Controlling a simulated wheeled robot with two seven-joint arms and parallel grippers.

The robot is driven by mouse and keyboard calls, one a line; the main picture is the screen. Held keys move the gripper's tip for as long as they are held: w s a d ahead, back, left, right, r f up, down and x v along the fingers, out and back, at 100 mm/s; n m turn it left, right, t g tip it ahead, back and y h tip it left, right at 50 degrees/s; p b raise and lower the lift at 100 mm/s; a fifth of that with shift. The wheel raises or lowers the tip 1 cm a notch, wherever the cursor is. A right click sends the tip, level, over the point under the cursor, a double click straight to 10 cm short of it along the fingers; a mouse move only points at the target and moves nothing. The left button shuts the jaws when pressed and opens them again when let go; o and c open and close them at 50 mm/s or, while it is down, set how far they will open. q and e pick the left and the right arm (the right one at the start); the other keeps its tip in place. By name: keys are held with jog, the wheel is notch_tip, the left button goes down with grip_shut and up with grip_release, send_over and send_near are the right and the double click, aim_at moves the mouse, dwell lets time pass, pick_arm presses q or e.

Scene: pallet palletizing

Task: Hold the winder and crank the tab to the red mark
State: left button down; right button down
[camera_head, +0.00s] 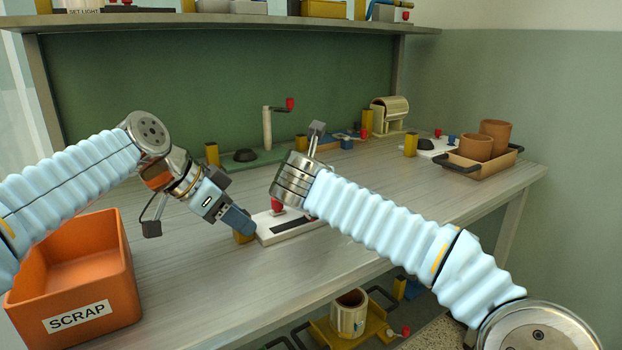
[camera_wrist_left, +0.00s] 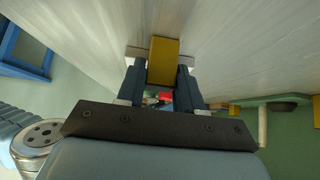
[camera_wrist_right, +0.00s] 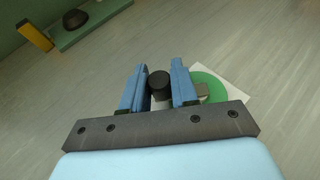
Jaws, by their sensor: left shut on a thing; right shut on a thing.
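The winder's white base (camera_head: 303,228) lies on the bench in the head view, with a dark strip (camera_head: 290,224) along it and a red part (camera_head: 277,206) above it. My left gripper (camera_head: 243,228) is shut on the yellow block (camera_head: 243,238) at the base's left end. The left wrist view shows this yellow block (camera_wrist_left: 163,60) between both fingers. My right gripper (camera_wrist_right: 158,78) is shut on a black knob (camera_wrist_right: 159,84) beside a green disc (camera_wrist_right: 213,84) on a white plate. In the head view the right arm hides its fingers and that knob. I cannot make out the tab.
An orange SCRAP bin (camera_head: 93,316) stands at the front left. A green board (camera_head: 255,158) with a cranked post (camera_head: 267,130) lies behind. A tray (camera_head: 483,172) with two brown pots is at the right. A shelf (camera_head: 220,22) spans the back.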

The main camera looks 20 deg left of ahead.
jog(key=shift+s+d+n+g+y, duration=0.2)
jog(key=shift+n+g+y, duration=0.2)
jog(key=shift+n+y, duration=0.4)
jog(key=shift+s+a, duration=0.1)
jog(key=c, duration=0.9)
grip_release()
jog(key=shift+c, duration=0.2)
jog(key=v, duration=1.2)
jog(key=shift+f, duration=0.15)
